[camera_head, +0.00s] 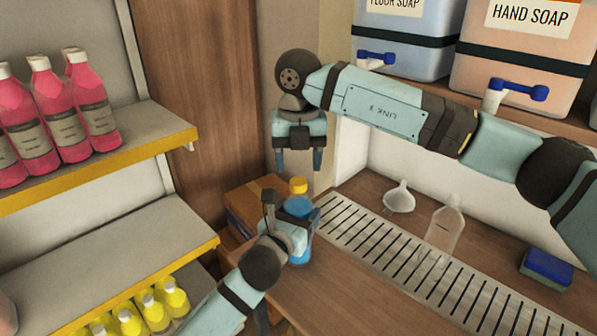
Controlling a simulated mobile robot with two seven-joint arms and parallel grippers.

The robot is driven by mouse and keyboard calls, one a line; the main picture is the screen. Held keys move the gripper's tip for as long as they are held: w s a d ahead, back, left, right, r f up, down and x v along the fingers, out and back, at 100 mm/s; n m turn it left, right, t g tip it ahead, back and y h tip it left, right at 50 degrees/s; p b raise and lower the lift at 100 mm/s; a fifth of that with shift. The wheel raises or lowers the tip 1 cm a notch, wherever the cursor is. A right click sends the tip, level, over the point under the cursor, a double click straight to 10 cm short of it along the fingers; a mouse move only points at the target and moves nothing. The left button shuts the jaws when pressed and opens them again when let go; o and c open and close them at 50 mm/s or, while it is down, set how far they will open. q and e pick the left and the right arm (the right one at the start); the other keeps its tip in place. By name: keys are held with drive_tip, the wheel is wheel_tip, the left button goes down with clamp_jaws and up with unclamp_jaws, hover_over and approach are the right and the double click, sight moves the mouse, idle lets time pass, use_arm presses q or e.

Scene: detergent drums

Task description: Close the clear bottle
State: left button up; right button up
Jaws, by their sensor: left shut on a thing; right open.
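A bottle of blue liquid (299,206) stands upright near the left end of the counter, partly hidden by my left gripper. A yellow cap (298,185) shows at its top; I cannot tell how tightly it sits. My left gripper (291,216) is shut on the bottle's body. My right gripper (299,163) hangs open and empty just above the yellow cap, its fingers pointing down.
A white funnel (399,197) and a blue sponge (547,267) lie near the slotted grate (385,246). Soap drums (407,38) with blue taps stand on the shelf above. Pink bottles (58,112) and yellow bottles (150,307) fill left shelves. The front counter is bare.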

sight(298, 181)
drive_tip(key=shift+c, duration=0.2)
drive_tip(key=n, duration=0.2)
drive_tip(key=r+n, duration=0.1)
drive_tip(key=shift+n, duration=0.4)
drive_tip(key=n, duration=0.4)
drive_tip(key=shift+r, duration=0.4)
drive_tip(key=n, duration=0.4)
drive_tip(key=shift+r, duration=0.4)
drive_tip(key=n, duration=0.2)
drive_tip(key=r+n, duration=0.1)
drive_tip(key=n, duration=0.2)
drive_tip(key=shift+n, duration=0.3)
drive_tip(key=shift+f, duration=4.05)
